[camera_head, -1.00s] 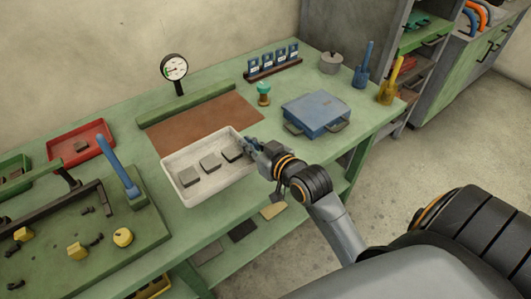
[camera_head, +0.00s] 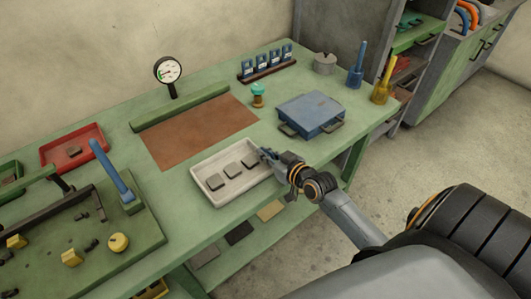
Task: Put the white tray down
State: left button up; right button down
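The white tray (camera_head: 212,208) is at the front edge of the green workbench, just in front of the brown mat. My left gripper is out of view.
The brown mat (camera_head: 196,135) lies clear behind the tray. A blue case (camera_head: 311,113) stands to the right, a red tray (camera_head: 73,150) to the left. A green fixture board (camera_head: 140,228) with a blue lever is at front left. A dial gauge (camera_head: 168,71) stands behind.

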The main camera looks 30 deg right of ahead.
jog(key=shift+r, duration=0.1)
jog(key=c, duration=1.5)
grip_release()
jog(key=v, duration=1.2)
jog(key=shift+a+b, duration=0.1)
jog(key=shift+b, duration=0.2)
